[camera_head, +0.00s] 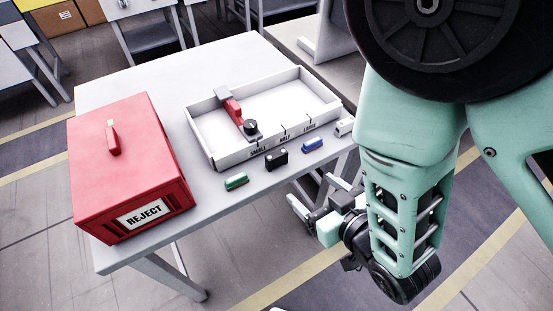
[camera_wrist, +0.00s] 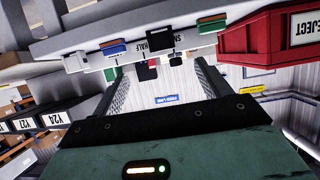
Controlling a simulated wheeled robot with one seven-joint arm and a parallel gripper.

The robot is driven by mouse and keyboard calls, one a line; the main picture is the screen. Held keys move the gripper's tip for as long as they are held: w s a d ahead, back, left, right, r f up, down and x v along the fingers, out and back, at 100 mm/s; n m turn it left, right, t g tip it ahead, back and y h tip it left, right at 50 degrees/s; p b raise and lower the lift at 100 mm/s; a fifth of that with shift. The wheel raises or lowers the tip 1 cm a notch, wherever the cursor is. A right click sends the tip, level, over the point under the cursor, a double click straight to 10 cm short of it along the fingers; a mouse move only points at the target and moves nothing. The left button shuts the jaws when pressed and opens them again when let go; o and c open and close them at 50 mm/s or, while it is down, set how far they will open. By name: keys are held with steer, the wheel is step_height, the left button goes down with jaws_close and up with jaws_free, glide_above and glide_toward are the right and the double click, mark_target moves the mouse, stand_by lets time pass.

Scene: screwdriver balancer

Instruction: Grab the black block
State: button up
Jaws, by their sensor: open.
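The black block (camera_head: 276,158) lies on the light table, in front of the white tray (camera_head: 217,164), between a green block (camera_head: 236,181) and a blue block (camera_head: 312,145). In the wrist view the black block (camera_wrist: 159,41) shows beyond the gap between my fingers. My gripper (camera_head: 312,194) is open and empty, low at the table's front right edge and apart from the black block. It also shows in the wrist view (camera_wrist: 157,76), with a finger on each side.
A white block (camera_head: 344,127) lies at the right end of the row. A red REJECT box (camera_head: 128,165) stands at the left. The tray holds a red and black tool-like piece (camera_head: 236,112). The table's front edge lies between my gripper and the blocks.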

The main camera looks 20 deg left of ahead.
mark_target(279, 160)
steer(key=b+x, duration=0.4)
steer(key=b, duration=0.8)
steer(key=shift+w+a+f, duration=0.1)
steer(key=shift+a+f, duration=0.1)
steer(key=shift+f, duration=0.05)
steer(key=b, duration=0.4)
steer(key=shift+w+a, duration=0.1)
steer(key=x, duration=0.6)
steer(key=shift+w+a, duration=0.3)
steer(key=shift+x, duration=2.8)
steer(key=shift+a+r, duration=0.1)
steer(key=shift+r, duration=0.1)
steer(key=c, duration=1)
